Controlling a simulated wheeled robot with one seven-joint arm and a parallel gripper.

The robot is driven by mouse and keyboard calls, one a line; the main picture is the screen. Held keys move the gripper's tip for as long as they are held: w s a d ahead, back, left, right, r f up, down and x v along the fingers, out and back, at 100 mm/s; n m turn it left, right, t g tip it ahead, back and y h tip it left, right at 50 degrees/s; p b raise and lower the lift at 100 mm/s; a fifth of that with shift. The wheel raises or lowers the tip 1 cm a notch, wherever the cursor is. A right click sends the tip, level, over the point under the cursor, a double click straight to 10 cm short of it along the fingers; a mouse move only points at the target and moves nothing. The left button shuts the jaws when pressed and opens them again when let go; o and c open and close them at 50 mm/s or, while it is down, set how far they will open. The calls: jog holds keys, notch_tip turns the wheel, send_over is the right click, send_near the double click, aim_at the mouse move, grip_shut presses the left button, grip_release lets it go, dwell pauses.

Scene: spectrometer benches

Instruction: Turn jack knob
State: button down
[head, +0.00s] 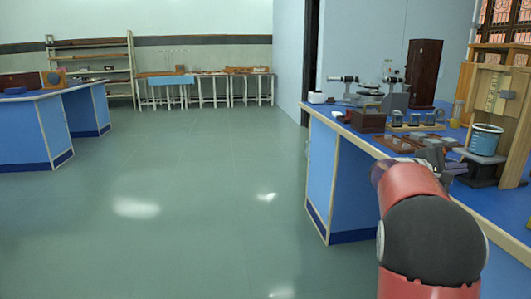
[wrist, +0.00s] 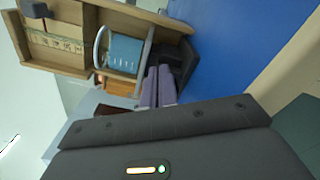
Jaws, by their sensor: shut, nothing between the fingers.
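The jack (head: 484,172) is a dark stand on the blue bench at the right, with a light top plate carrying a beaker of blue liquid (head: 486,140). In the wrist view, which is turned sideways, the dark jack (wrist: 180,58) is just beyond my fingertips, and the beaker (wrist: 124,52) is left of it. My gripper (head: 456,166) is in front of the jack, at its left side. In the wrist view my gripper's fingers (wrist: 159,72) are together and empty, pointing at the jack. I cannot make out the knob; whether the fingers touch the jack is unclear.
A wooden frame with a scale (head: 495,90) stands behind the beaker. Optical instruments (head: 385,95) and a dark wooden box (head: 367,120) sit farther left on the blue bench (head: 345,175). The floor (head: 190,190) to the left is clear.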

jog(key=shift+w+r, duration=0.35)
dwell(0.4)
jog(key=shift+r, duration=0.1)
jog(key=shift+s+r, duration=0.15)
jog(key=shift+r, duration=0.05)
jog(key=a+b, duration=0.2)
jog(key=a, duration=0.4)
jog(key=shift+s, duration=0.3)
